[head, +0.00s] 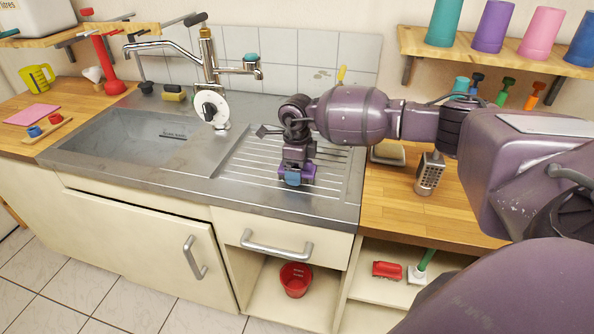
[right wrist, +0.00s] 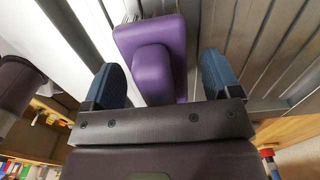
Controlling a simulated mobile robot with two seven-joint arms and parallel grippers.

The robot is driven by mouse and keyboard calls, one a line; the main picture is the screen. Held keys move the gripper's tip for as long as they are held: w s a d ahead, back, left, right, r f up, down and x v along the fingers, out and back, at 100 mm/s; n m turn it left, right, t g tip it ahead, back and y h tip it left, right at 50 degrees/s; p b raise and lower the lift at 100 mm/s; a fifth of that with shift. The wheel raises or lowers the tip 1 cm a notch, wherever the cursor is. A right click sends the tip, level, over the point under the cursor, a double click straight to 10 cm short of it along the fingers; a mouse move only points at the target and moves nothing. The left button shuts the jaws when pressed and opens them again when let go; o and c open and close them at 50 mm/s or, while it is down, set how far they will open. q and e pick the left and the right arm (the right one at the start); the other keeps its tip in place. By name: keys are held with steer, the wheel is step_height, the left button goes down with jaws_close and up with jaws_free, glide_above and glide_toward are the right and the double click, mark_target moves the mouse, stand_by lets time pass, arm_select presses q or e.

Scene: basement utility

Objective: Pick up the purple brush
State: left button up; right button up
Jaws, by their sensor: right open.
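The purple brush (head: 311,172) lies on the ribbed steel drainboard, near its front edge, and is partly hidden by my gripper. My right gripper (head: 293,180) points down over it with its blue fingertips at the brush. In the right wrist view, the purple brush (right wrist: 160,62) shows its raised handle between the two blue fingers of my right gripper (right wrist: 167,82). The fingers are apart, with visible gaps on both sides of the brush. My left gripper is not in view.
The sink basin (head: 140,137) is left of the drainboard, with the faucet (head: 209,62) behind. A metal grater (head: 430,174) stands on the wooden counter at right. A shelf with coloured cups (head: 494,26) is above. A red bucket (head: 296,279) is below.

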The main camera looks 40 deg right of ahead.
steer(key=shift+c, duration=0.3)
steer(key=c, duration=1)
steer(key=shift+r, duration=0.15)
step_height(320, 180, up, 20)
steer(key=shift+p, duration=0.35)
